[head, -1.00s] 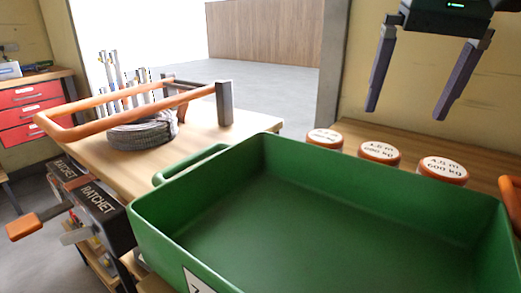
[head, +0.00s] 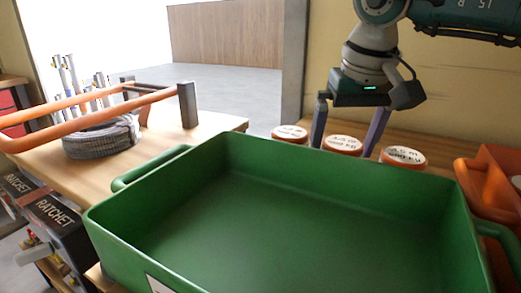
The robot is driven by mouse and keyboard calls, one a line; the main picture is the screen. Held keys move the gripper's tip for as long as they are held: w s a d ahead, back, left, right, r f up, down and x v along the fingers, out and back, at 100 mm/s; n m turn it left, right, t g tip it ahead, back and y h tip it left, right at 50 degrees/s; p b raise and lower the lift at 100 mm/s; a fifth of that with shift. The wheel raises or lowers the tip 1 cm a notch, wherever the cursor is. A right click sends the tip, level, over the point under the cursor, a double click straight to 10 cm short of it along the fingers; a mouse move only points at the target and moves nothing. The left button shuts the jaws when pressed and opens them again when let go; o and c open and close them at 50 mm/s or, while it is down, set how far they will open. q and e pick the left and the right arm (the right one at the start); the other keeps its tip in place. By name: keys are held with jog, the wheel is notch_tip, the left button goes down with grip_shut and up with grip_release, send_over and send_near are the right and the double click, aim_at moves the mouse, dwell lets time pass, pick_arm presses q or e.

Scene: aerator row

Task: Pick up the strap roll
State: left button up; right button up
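Three round rolls with orange rims and white printed tops stand in a row on the wooden bench behind the green tray: a left roll (head: 290,132), a middle roll (head: 343,144) and a right roll (head: 403,157). The middle top's print seems to include "600 kg", but it is hard to read. My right gripper (head: 342,150) points down with its fingers open, one on each side of the middle roll. Whether the fingers touch it I cannot tell. The lower sides of the rolls are hidden by the tray's rim. My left gripper is not in view.
The empty green tray (head: 250,215) fills the foreground. An orange case (head: 490,190) is at the right edge. On the left bench lie a grey coil (head: 100,140) and an orange-barred frame (head: 90,120). Black RATCHET boxes (head: 55,215) are at lower left.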

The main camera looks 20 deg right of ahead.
jog(key=shift+r, duration=0.1)
jog(key=c, duration=1.4)
